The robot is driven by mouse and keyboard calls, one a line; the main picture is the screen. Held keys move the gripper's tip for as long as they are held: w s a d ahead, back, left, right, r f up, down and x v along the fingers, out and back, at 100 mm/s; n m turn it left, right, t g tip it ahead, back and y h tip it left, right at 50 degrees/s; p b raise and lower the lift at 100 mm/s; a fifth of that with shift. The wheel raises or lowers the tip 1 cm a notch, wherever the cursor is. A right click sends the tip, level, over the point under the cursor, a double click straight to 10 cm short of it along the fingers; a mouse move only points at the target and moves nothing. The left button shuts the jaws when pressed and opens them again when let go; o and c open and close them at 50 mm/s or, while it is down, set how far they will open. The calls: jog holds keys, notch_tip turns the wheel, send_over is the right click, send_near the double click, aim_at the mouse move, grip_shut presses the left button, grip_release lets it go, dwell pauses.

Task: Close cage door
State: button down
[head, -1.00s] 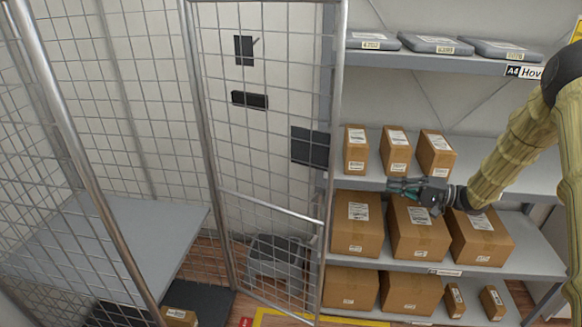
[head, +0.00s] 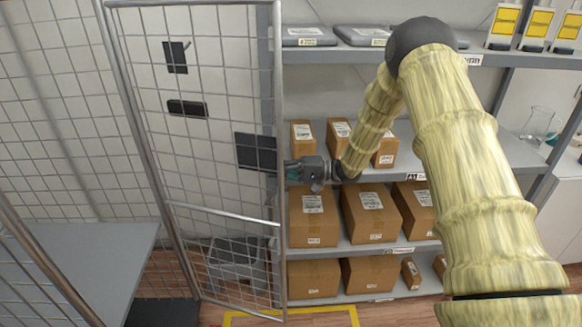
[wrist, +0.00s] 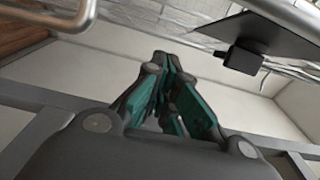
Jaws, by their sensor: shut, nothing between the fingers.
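The cage door (head: 212,140) is a wire-mesh panel in a grey tubular frame. It stands open in the head view, swung out to the right of the cage. My gripper (head: 289,171) is just right of the door's free upright post, at about mid-height. It is shut and empty, with its teal fingers together in the wrist view (wrist: 172,95). Whether the fingertips touch the post cannot be told. The cage (head: 40,150) with its grey shelf (head: 70,265) fills the left side.
Shelving (head: 370,178) with several cardboard boxes (head: 372,215) stands behind my gripper. My arm spans the right side. A grey step stool (head: 235,262) shows through the door mesh. Yellow tape (head: 335,310) marks the floor. A dark panel (head: 255,152) is on the wall behind the door.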

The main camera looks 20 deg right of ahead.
aim_at(272, 178)
jog(key=shift+s+a+p, duration=0.75)
jog(key=shift+s+a, duration=0.55)
jog(key=shift+s, duration=0.25)
